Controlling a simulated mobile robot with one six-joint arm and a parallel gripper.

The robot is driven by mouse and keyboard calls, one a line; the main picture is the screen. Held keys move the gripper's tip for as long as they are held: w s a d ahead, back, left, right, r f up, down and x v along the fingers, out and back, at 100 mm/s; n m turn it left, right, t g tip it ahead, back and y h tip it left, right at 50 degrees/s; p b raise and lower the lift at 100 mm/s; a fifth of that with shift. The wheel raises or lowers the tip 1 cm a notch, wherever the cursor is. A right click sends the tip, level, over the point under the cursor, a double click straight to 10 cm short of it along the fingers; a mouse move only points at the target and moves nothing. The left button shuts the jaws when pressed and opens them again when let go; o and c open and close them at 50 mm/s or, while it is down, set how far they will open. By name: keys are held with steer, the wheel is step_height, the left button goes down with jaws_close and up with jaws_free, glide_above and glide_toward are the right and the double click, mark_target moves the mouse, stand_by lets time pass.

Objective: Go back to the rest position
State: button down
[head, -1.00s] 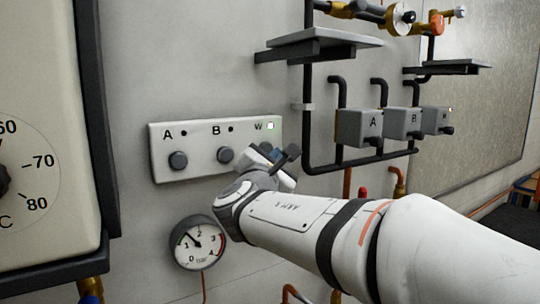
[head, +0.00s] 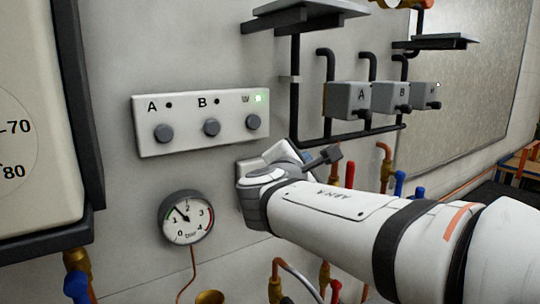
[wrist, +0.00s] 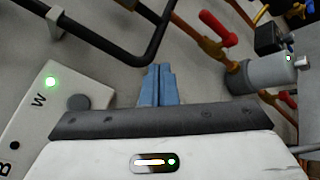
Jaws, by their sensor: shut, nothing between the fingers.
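My gripper (head: 312,157) is at the end of my white arm, to the lower right of the white switch panel (head: 190,146) in the head view. In the wrist view its two blue fingers (wrist: 159,84) are shut together with nothing between them. The panel carries knobs under A, B and W. The W knob (head: 253,122) shows clear of my gripper, and the lamp beside W (head: 261,98) is lit green. It also glows in the wrist view (wrist: 53,83). My gripper appears apart from the panel.
A pressure gauge (head: 187,217) is on the wall at the lower left. Grey boxes A (head: 348,100), B (head: 390,97) and W (head: 424,95) sit among black pipes above my arm. Copper pipes and red and blue valve handles stand close behind my arm.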

steer(key=s+d+f+m+g, duration=0.4)
steer(key=s+d+f+m, duration=0.15)
steer(key=f, duration=0.25)
steer(key=s+d+f+m+g, duration=0.4)
steer(key=d+f+m, duration=0.1)
steer(key=d+f, duration=0.15)
steer(key=s+a+f+m+g+y, duration=0.2)
steer(key=s+f+m+g+y, duration=0.3)
steer(key=s+f+m, duration=0.6)
step_height(320, 180, down, 2)
steer(key=shift+s+a+f+m+y, duration=0.25)
steer(key=shift+s+a+m+y, duration=0.15)
steer(key=shift+s, duration=0.55)
steer(key=c, duration=2.2)
jaws_free()
